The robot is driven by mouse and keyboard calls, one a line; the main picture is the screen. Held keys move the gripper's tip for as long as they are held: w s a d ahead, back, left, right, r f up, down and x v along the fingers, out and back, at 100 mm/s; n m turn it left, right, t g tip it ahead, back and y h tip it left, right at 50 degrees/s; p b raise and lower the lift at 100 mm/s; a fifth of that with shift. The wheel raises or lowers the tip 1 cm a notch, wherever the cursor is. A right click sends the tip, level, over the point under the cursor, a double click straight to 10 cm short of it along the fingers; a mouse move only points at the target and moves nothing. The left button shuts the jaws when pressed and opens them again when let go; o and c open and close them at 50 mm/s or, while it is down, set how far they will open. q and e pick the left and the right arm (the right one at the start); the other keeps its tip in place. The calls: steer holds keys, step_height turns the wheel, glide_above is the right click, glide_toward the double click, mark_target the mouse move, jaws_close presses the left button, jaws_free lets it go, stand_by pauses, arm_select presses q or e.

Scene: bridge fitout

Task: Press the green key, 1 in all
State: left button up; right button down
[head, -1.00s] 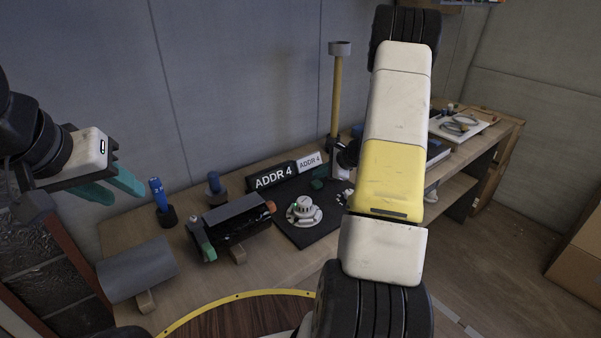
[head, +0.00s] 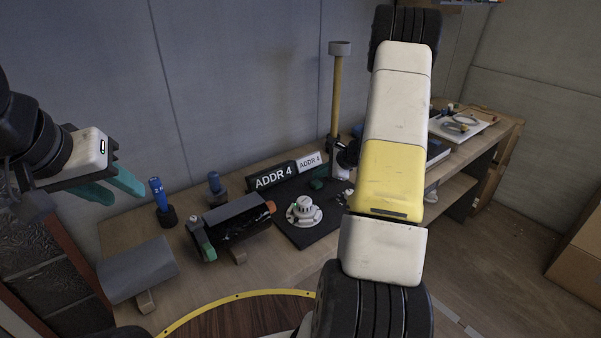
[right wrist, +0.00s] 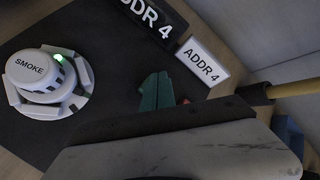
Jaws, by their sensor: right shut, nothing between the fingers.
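I cannot make out a green key in either view; my right arm and gripper cover part of the dark mat. My right gripper (right wrist: 155,91) shows its teal fingers shut and empty over the mat, between the round white SMOKE unit (right wrist: 36,72) and the white ADDR 4 card (right wrist: 202,61). The fingers also show small in the head view (head: 317,184). A small red thing beside them is partly hidden. The SMOKE unit (head: 303,210) has a lit green spot on its side. My left gripper (head: 110,187) is open and empty, above the bench's left end.
A black ADDR 4 sign (head: 272,176) stands behind the mat (head: 318,234). A yellow post (head: 336,95) rises close to my right gripper. A black cylinder (head: 232,222), a grey half-cylinder (head: 137,268) and blue-handled tools (head: 157,193) stand on the left.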

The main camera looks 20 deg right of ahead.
mark_target(319, 184)
steer(key=shift+f, duration=0.1)
stand_by(0.3)
steer(key=shift+f, duration=0.35)
steer(key=shift+f, duration=0.45)
stand_by(0.6)
stand_by(0.4)
steer(key=shift+r, duration=0.9)
steer(key=shift+r, duration=2.5)
